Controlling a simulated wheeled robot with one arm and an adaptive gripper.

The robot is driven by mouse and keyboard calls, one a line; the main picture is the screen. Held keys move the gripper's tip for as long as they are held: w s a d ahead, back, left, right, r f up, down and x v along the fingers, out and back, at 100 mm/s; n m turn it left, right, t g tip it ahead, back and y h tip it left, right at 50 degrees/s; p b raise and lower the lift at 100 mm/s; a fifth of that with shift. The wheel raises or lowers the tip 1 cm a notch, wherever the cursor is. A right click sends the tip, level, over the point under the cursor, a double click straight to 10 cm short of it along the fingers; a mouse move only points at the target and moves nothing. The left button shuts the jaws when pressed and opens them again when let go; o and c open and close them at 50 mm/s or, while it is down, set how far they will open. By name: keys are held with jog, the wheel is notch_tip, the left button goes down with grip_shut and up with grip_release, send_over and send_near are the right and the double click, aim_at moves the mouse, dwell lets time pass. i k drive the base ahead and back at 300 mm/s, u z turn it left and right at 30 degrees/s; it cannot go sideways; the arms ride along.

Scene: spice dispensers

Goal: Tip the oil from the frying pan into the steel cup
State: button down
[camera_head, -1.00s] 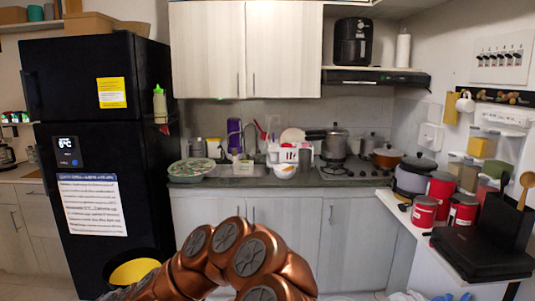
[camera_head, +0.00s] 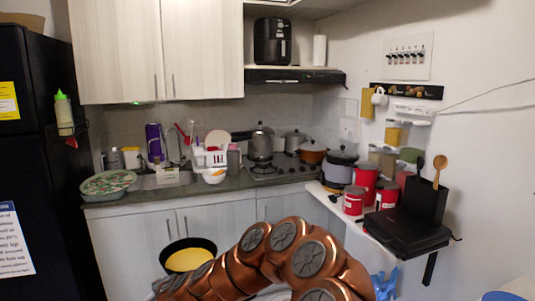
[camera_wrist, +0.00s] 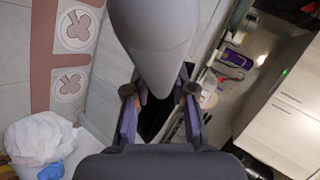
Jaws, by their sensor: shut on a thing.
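A dark frying pan (camera_head: 177,244) with yellow oil (camera_head: 190,260) in it is at the lower middle of the head view, in front of the lower cabinets and roughly level. My copper-coloured arm hides its right side and my gripper there. In the wrist view my gripper (camera_wrist: 158,100) is shut on a dark piece, seemingly the pan's handle (camera_wrist: 152,118). A large grey rounded shape covers the top middle of that view. A grey steel-looking vessel (camera_head: 233,160) stands right of the dish rack; I cannot tell if it is the steel cup.
The counter (camera_head: 135,198) holds a patterned round dish (camera_head: 108,183), a dish rack (camera_head: 207,158) and a stove (camera_head: 280,168) with pots. A white shelf at right holds a cooker (camera_head: 339,167), red canisters (camera_head: 366,182) and a black case (camera_head: 405,232). A black fridge (camera_head: 45,150) stands left.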

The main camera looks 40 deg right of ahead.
aim_at(233, 156)
jog(key=z, duration=0.15)
jog(key=i, duration=1)
